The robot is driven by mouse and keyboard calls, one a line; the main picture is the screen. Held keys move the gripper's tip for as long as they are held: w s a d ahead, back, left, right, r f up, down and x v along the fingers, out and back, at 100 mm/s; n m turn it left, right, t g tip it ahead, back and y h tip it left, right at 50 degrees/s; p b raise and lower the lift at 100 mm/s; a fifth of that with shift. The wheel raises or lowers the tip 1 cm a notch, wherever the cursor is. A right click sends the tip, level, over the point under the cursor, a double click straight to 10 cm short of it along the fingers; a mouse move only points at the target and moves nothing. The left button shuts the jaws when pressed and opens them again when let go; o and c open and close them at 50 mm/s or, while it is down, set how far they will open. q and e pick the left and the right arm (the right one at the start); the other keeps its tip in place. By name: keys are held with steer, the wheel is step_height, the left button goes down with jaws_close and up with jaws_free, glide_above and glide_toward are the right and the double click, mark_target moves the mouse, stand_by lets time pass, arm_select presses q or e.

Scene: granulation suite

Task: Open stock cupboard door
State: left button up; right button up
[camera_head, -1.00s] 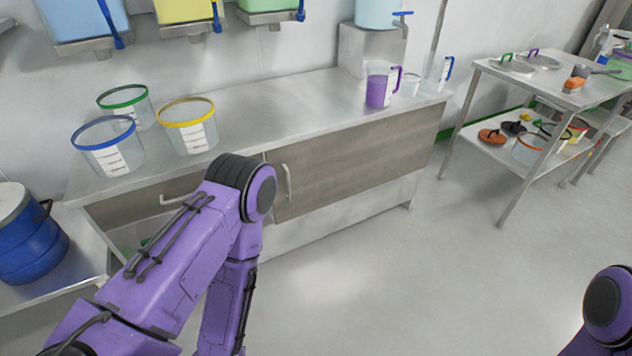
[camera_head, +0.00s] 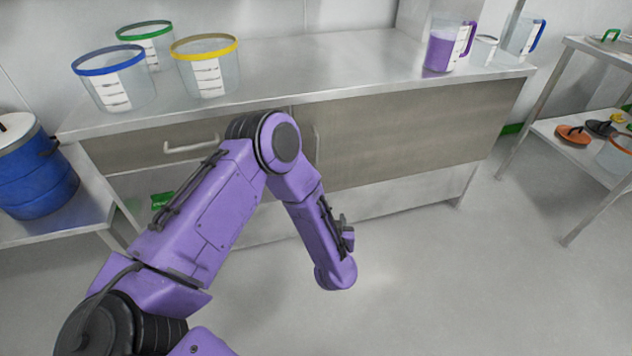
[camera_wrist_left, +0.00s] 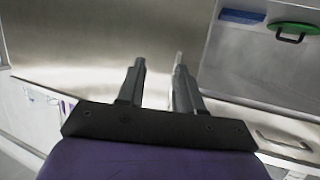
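The stock cupboard door (camera_head: 410,130) is a grey-brown wood-look panel under the steel worktop, and it looks closed. Its upright handle (camera_head: 316,143) is at the door's left edge, close beside my left elbow. My left gripper (camera_head: 345,232) shows small and dark near the forearm's end, in front of the cupboard. In the left wrist view, its two dark fingers (camera_wrist_left: 158,66) are apart and point at the door panel (camera_wrist_left: 80,40). A thin pale bar, apparently the handle (camera_wrist_left: 178,58), shows by the right fingertip, partly hidden; contact cannot be told. My right gripper is out of view.
A drawer with a handle (camera_head: 192,145) is left of the door, above an open bay with a green lid (camera_wrist_left: 293,28). Tubs (camera_head: 115,90) and a purple jug (camera_head: 447,50) stand on the worktop. A blue drum (camera_head: 35,170) is left. Floor in front is clear.

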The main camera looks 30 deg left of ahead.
mark_target(317, 156)
arm_select(q)
steer(key=w+a+r+n+g+y+b, duration=0.1)
steer(key=w+a+r+n+y+b, duration=0.1)
steer(key=w+a, duration=0.3)
steer(key=w+a+r+n+g+y+b, duration=0.1)
steer(key=w+a+r+n+y+b, duration=0.1)
steer(key=w+a+b, duration=0.3)
steer(key=w+a+r+n+g+y+b, duration=0.1)
steer(key=w+a+r+n+y+b, duration=0.1)
steer(key=w+a+y+b, duration=0.1)
steer(key=shift+w+a+g+y+b, duration=0.2)
steer(key=shift+w+a+y, duration=0.2)
steer(key=shift+a, duration=0.3)
steer(key=shift+w+a+g+y+b, duration=0.15)
steer(key=shift+w+a+y, duration=0.15)
steer(key=shift+w+a, duration=0.3)
steer(key=shift+s, duration=0.1)
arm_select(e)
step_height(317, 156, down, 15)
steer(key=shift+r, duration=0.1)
arm_select(q)
jaws_close()
